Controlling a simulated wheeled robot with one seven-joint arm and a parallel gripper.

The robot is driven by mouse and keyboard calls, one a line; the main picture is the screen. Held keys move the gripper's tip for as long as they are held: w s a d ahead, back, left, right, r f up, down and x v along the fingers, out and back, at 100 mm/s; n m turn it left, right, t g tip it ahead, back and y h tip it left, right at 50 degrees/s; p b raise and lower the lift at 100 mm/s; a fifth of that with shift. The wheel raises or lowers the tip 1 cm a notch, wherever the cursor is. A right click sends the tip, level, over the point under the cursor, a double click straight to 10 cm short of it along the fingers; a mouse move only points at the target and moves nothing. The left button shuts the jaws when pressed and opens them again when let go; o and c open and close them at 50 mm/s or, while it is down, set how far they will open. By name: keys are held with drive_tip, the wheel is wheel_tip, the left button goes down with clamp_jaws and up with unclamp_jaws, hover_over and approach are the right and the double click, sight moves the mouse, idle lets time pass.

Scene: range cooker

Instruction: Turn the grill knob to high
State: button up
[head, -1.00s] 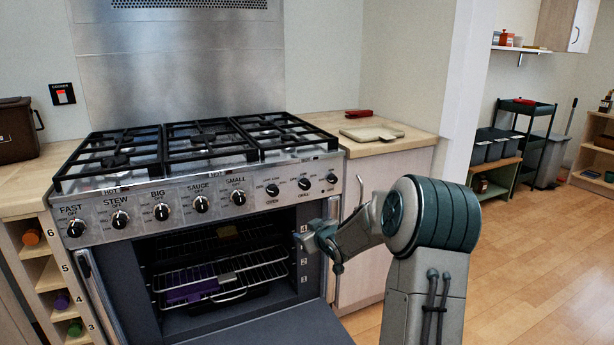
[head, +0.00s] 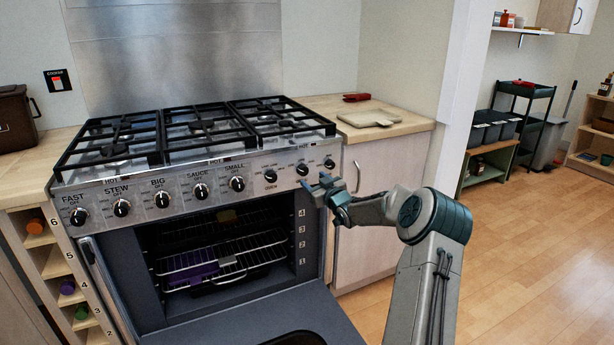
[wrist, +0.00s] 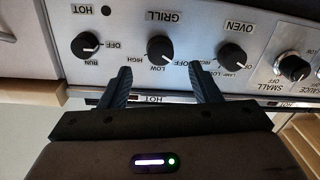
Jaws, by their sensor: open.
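The grill knob (wrist: 160,50) is a round black knob between the oven knob (wrist: 232,53) and the hot knob (wrist: 85,45); the wrist view shows the panel upside down. In the head view the grill knob (head: 302,170) is on the right of the control panel. My gripper (wrist: 160,67) is open and empty. Its two fingers point at the panel, one to each side of the grill knob in the wrist view. In the head view my gripper (head: 313,184) is just below the knob, apparently not touching it.
The oven door (head: 290,325) is folded down below my arm, and the oven cavity with its wire racks (head: 220,262) is open. A wooden counter (head: 405,128) with a board (head: 369,118) is to the right. Floor (head: 530,250) is clear at right.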

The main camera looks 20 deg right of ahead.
sight(305, 172)
drive_tip(key=shift+w+a, duration=0.15)
drive_tip(key=shift+w, duration=1.35)
drive_tip(key=shift+w+a, duration=0.1)
drive_tip(key=shift+w, duration=1.35)
drive_tip(key=c, duration=1)
